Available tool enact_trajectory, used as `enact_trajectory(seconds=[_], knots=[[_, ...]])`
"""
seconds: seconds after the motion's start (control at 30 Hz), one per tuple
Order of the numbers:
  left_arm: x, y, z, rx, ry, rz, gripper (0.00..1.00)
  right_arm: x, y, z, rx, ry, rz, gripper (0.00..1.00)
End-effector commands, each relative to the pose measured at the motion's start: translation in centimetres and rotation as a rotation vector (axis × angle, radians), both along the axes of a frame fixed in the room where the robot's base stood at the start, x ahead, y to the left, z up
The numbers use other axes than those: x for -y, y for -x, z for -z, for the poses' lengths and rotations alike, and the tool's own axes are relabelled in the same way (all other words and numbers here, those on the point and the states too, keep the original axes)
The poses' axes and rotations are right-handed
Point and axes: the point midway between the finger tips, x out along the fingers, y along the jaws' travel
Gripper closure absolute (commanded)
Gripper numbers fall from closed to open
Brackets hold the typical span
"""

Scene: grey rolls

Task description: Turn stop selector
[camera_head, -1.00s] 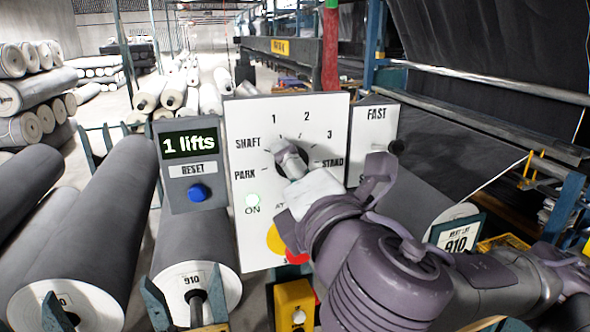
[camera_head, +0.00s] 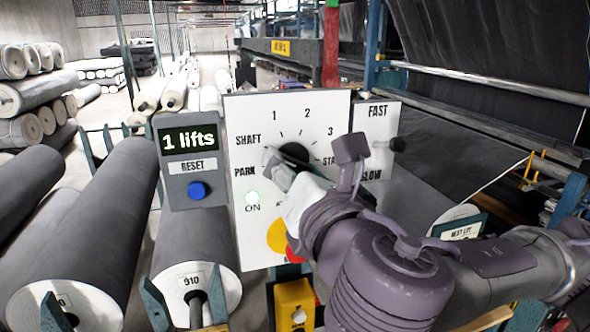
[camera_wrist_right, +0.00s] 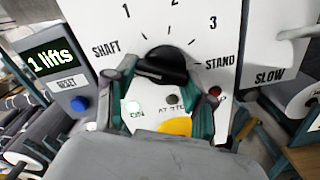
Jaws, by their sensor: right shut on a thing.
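The stop selector is a black knob (camera_head: 295,152) on a white panel (camera_head: 240,115), ringed by the marks PARK, SHAFT, 1, 2, 3 and STAND. My right gripper (camera_head: 287,160) reaches it from below and partly covers it. In the right wrist view the knob (camera_wrist_right: 165,66) sits between the two green-grey fingers of my right gripper (camera_wrist_right: 165,80), which are shut on it. Its raised bar lies nearly level there; which mark it points to I cannot tell. My left gripper is out of view.
Left of the panel a grey box (camera_head: 190,182) reads "1 lifts" above a blue RESET button (camera_head: 197,190). A FAST/SLOW lever (camera_head: 396,145) is at the right. A green ON lamp (camera_head: 251,197), a yellow disc (camera_head: 277,236) and a red button (camera_head: 294,252) sit below the knob.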

Motion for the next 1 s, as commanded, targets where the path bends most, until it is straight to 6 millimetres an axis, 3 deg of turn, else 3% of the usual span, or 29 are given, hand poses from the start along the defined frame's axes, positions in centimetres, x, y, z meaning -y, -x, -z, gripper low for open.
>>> enact_trajectory(seconds=[0.37, 0.4, 0.53, 0.87, 1.0], knots=[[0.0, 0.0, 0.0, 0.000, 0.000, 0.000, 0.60, 0.0, 0.0, 0.1, -0.002, 0.006, 0.000, 0.81], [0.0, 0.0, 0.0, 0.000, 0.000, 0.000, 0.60, 0.0, 0.0, 0.1, -0.002, 0.006, 0.000, 0.44], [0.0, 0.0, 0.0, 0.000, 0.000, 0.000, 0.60, 0.0, 0.0, 0.1, -0.001, 0.006, -0.001, 0.23], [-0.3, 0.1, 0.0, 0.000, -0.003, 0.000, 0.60, 0.0, 0.0, -0.1, 0.000, 0.004, -0.001, 0.21], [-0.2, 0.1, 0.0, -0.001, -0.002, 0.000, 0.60, 0.0, 0.0, -1.3, 0.004, 0.001, 0.001, 0.21]])
